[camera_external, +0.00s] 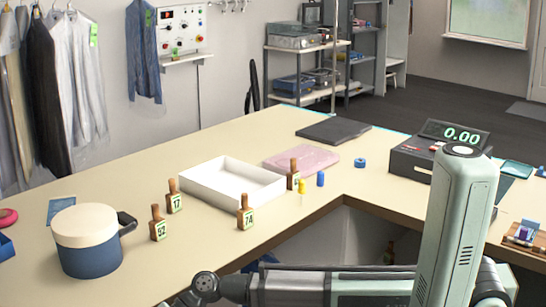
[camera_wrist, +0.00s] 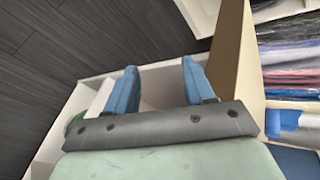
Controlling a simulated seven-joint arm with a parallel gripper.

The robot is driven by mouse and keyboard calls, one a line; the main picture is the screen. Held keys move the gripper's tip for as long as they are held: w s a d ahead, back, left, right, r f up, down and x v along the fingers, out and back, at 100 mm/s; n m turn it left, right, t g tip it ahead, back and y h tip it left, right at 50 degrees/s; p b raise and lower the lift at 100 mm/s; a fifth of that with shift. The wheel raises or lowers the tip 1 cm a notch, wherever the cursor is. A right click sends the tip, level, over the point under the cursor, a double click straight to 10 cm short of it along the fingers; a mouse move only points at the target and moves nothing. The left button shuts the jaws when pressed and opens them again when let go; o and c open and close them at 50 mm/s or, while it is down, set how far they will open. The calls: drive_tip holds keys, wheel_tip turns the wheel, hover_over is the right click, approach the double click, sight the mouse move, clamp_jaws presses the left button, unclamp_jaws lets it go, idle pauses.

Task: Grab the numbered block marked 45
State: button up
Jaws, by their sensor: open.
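Several brown wooden numbered blocks with knobbed tops stand upright on the beige counter (camera_external: 330,130). The block marked 52 (camera_external: 158,224), the block marked 17 (camera_external: 174,197) and the block marked 74 (camera_external: 245,213) are near the white tray. Another block (camera_external: 293,175) stands at the tray's right corner; its label is too small to read surely, so I cannot confirm which is 45. My gripper (camera_wrist: 158,70) shows in the wrist view with two blue fingers apart and nothing between them. No numbered block shows clearly in that view.
A white tray (camera_external: 208,190), a pink folded cloth (camera_external: 302,159) and yellow and blue small pieces (camera_external: 320,179) lie around the blocks. A lidded blue-and-cream pot (camera_external: 88,245) stands left. A cash register (camera_external: 415,158) is right. Folded clothes (camera_wrist: 290,70) sit on shelving in the wrist view.

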wheel_tip(320, 180, up, 10)
drive_tip(key=w+n+y, duration=0.1)
drive_tip(key=w+y, duration=0.1)
drive_tip(key=w, duration=0.1)
drive_tip(key=w+d+r+n+t+y, duration=0.1)
drive_tip(key=w+d+r, duration=0.2)
drive_tip(key=w, duration=0.6)
drive_tip(key=w+d+r+t+y, duration=0.2)
drive_tip(key=w+d+r, duration=0.15)
drive_tip(key=w, duration=0.55)
drive_tip(key=w+d+r+n+t+y, duration=0.15)
drive_tip(key=w+d+r+t, duration=0.35)
drive_tip(key=w+d, duration=0.7)
drive_tip(key=w+d+r+n+t, duration=0.25)
drive_tip(key=w+d+r, duration=0.55)
drive_tip(key=w+d, duration=0.4)
drive_tip(key=m+t+h, duration=0.5)
drive_tip(key=m+t, duration=0.5)
drive_tip(key=m, duration=2.3)
approach(295, 166)
drive_tip(key=shift+s+r, duration=0.35)
drive_tip(key=shift+s, duration=0.2)
drive_tip(key=m, duration=0.2)
drive_tip(key=f+m, duration=0.1)
drive_tip(key=m, duration=0.1)
drive_tip(key=shift+w+d, duration=0.15)
drive_tip(key=shift+d, duration=0.05)
drive_tip(key=x, duration=1.3)
drive_tip(key=shift+w+r, duration=0.1)
drive_tip(key=shift+w, duration=0.3)
